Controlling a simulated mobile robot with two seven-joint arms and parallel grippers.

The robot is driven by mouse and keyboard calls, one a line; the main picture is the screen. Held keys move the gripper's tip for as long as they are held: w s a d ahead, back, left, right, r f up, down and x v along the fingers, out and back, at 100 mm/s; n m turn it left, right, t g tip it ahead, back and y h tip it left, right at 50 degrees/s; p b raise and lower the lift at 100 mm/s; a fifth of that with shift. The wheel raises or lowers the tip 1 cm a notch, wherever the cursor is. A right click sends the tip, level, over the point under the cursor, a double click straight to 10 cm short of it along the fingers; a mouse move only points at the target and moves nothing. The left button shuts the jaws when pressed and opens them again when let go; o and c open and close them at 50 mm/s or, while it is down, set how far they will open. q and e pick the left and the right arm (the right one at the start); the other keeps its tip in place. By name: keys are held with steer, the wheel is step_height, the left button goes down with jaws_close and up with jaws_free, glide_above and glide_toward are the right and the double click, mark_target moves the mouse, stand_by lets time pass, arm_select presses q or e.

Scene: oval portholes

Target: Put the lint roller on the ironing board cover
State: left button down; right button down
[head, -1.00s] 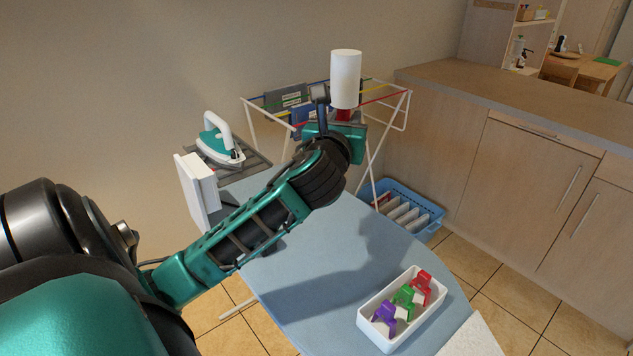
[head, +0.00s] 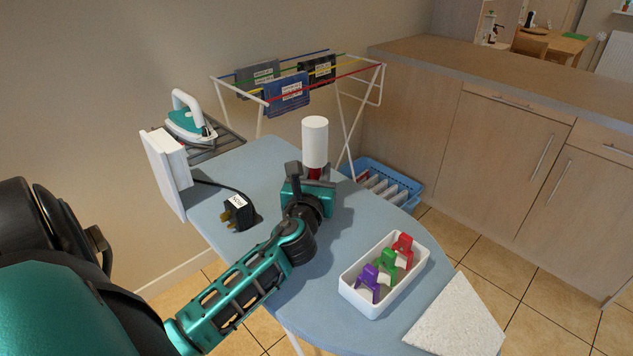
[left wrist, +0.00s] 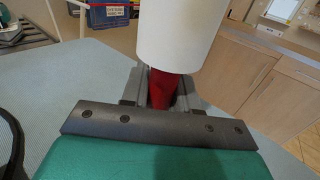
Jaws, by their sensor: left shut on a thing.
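The lint roller (head: 315,142) has a white cylinder on top and a red handle. My left gripper (head: 312,178) is shut on the red handle and holds the roller upright over the ironing board cover. In the left wrist view the white cylinder (left wrist: 180,32) rises above the red handle (left wrist: 163,88) between the fingers (left wrist: 160,90). The light blue ironing board cover (head: 350,215) lies below. I cannot tell whether the roller's lower end touches it. My right gripper is in neither view.
A white tray (head: 352,293) with purple, green and red clips stands on the board, beside a white cloth (head: 455,318). A black plug (head: 238,212) lies on the left part. An iron (head: 188,122) sits at the far end. A drying rack (head: 345,125) and blue basket (head: 408,190) stand behind.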

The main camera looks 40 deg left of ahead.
arm_select(q)
steer(key=shift+f, duration=0.4)
steer(key=shift+f, duration=0.15)
steer(key=c, duration=0.8)
jaws_free()
steer(key=shift+c, duration=0.2)
steer(key=v, duration=1.2)
